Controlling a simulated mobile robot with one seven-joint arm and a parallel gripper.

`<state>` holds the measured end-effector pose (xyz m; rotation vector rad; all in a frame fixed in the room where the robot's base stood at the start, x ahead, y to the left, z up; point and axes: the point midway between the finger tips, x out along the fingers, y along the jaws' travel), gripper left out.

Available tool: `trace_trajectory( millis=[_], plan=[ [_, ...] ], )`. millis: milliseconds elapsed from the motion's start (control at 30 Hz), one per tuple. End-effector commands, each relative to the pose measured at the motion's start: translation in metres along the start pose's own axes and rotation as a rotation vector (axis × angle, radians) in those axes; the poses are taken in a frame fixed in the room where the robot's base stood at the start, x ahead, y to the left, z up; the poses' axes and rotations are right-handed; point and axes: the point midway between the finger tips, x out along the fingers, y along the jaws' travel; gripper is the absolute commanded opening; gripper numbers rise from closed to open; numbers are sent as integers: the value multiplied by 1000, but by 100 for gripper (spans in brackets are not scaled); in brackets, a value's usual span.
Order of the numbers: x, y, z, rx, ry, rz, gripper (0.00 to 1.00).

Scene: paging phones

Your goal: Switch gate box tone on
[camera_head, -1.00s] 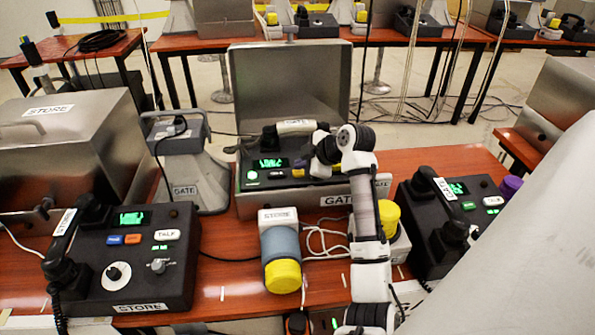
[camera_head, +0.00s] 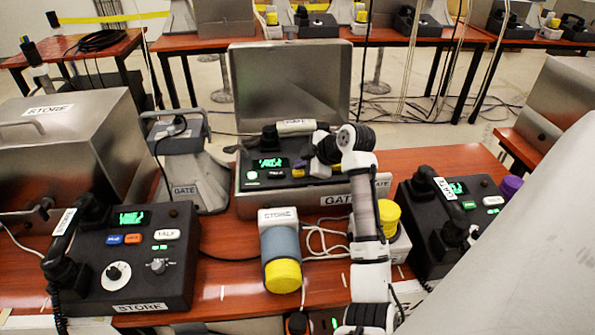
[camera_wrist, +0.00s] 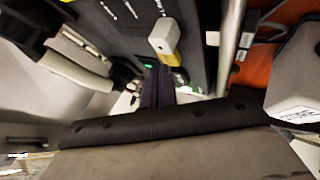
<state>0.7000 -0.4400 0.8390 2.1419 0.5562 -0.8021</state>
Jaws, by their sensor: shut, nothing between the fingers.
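The gate box (camera_head: 240,202) is a steel case with its lid (camera_head: 290,85) open, at the centre of the table, with a GATE label on its front. In the wrist view a yellow block with a white cap (camera_wrist: 165,42) and a green light are close to the fingertips. Exact contact is unclear.
The store phone (camera_head: 180,255) is at front left, and another phone (camera_head: 440,235) stands at right. A grey GATE horn (camera_head: 190,165) is left of the gate box.

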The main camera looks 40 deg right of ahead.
Motion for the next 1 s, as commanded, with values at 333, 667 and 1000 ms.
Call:
trace_trajectory(
  millis=[333, 667, 1000],
  plan=[
    [6, -4, 4, 0, 0, -1, 0],
    [2, -2, 2, 0, 0, -1, 0],
    [0, 1, 0, 0, 0, -1, 0]
  ],
)
